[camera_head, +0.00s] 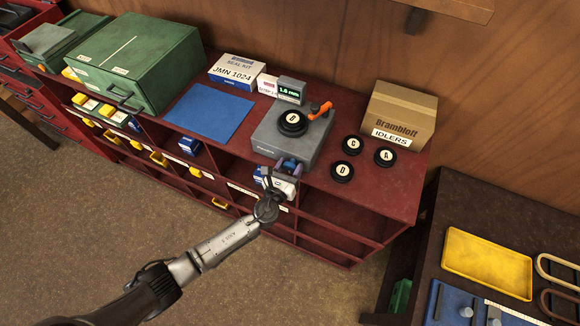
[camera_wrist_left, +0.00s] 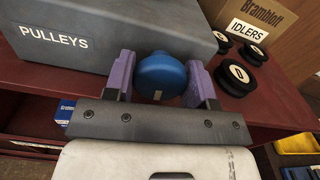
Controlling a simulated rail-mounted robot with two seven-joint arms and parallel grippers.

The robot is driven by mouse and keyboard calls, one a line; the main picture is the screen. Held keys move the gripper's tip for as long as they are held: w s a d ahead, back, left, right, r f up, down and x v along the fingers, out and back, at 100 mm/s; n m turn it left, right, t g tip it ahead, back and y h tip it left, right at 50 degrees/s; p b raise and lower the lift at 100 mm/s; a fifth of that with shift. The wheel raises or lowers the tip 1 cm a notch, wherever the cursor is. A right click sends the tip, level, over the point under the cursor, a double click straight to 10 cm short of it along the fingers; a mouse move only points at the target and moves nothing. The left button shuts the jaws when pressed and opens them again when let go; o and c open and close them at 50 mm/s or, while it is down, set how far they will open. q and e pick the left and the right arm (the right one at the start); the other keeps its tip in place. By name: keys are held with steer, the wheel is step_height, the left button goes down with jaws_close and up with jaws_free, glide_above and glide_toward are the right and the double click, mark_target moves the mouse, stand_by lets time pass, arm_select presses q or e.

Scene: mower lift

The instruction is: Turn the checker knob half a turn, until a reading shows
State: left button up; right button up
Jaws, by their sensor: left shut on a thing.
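The checker is a grey box (camera_head: 275,139) near the front edge of the red cabinet top, with a black pulley marked D (camera_head: 292,123) and an orange lever on it. A small display (camera_head: 290,91) at its back shows green characters, apparently 1.6 mm. The blue checker knob (camera_wrist_left: 160,76) has a pale mark low on its face. My left gripper (camera_head: 287,168) is at the box's front, its purple fingers shut on the knob from both sides; they also show in the left wrist view (camera_wrist_left: 160,80). My right gripper is not in view.
Loose black pulleys (camera_head: 352,145) lie right of the checker, before an IDLERS carton (camera_head: 400,113). A blue mat (camera_head: 211,111), a JMN 1024 box (camera_head: 234,71) and a green case (camera_head: 135,60) stand left. A yellow tray (camera_head: 487,263) is on the right bench.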

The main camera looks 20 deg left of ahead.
arm_select(q)
steer(key=o, duration=0.9)
steer(key=shift+s, duration=0.15)
steer(key=shift+s+a+b, duration=0.15)
steer(key=shift+s+b, duration=0.15)
steer(key=shift+s, duration=1.95)
steer(key=shift+s+a+b, duration=0.15)
steer(key=shift+s+b, duration=0.1)
steer(key=shift+s, duration=2)
steer(key=shift+s+a+b, duration=0.15)
steer(key=shift+s+b, duration=0.15)
steer(key=shift+s, duration=1.95)
